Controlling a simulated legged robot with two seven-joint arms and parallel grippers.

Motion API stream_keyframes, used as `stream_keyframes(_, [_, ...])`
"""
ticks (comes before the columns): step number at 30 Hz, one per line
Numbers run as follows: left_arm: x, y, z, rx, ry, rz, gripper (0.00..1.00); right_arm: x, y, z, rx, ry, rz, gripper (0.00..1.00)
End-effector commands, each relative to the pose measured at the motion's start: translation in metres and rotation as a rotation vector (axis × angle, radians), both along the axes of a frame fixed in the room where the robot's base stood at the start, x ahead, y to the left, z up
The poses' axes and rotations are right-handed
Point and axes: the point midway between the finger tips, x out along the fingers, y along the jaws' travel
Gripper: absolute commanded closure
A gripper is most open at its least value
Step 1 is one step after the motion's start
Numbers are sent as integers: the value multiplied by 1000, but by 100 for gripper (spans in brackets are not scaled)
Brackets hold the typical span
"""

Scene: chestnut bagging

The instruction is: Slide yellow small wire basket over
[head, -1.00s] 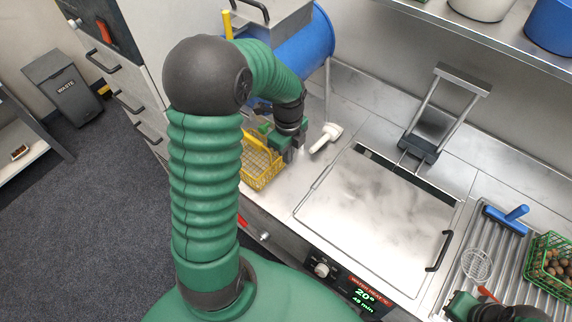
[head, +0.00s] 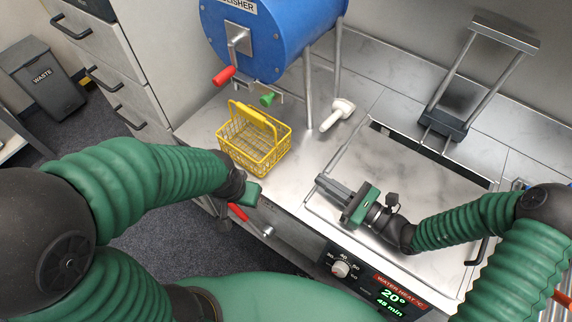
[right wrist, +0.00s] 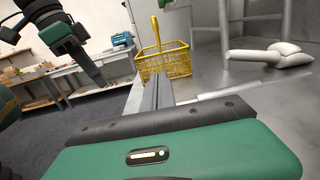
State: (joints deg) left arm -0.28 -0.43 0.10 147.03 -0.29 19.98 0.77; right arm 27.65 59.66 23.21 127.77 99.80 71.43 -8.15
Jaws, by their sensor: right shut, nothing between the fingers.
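The small yellow wire basket (head: 243,157) stands upright and looks empty on the steel counter, below the blue drum. Its handle is raised. It also shows in the right wrist view (right wrist: 178,66), beyond my right fingers. My right gripper (head: 322,184) is shut and empty, over the left edge of the steel lid, pointing left, apart from the basket. My left gripper (head: 252,194) is in front of the basket near the counter's front edge, not holding it. Its fingers are mostly hidden in the head view. It also shows at upper left in the right wrist view (right wrist: 95,72).
The blue drum (head: 270,40) stands on metal legs behind the basket, with a red-handled crank (head: 224,76) and a green knob (head: 267,99). A white tool (head: 339,114) lies to the right. The steel lid (head: 440,170) fills the counter's middle.

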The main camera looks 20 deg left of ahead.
Motion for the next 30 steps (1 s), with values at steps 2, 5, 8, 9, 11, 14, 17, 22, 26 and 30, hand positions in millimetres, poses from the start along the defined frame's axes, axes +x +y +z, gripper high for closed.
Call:
stream_keyframes(2, [0,1,1,0,1,0,100,3,11,1,-1,-1,6,100])
stream_keyframes(5, [1,1,2,0,1,-1,100,10,30,1,-3,-1,8,100])
stream_keyframes(8, [1,1,2,0,2,-1,100,18,51,1,-3,0,9,100])
stream_keyframes(9, [1,2,3,-1,2,-2,100,21,59,1,-4,-1,10,100])
stream_keyframes(11, [1,2,3,-1,2,-2,100,26,72,1,-4,0,10,100])
stream_keyframes(14, [1,2,3,0,3,-2,100,35,91,1,-4,-2,9,100])
stream_keyframes(17, [1,1,4,0,3,-2,100,42,108,1,-5,-1,9,100])
stream_keyframes(22, [1,1,5,0,3,-2,100,49,123,1,-4,0,7,100])
stream_keyframes(26, [1,1,5,1,3,-3,100,50,126,0,-4,0,6,100])
stream_keyframes(30, [1,1,5,1,3,-3,100,50,126,0,-5,0,6,100])
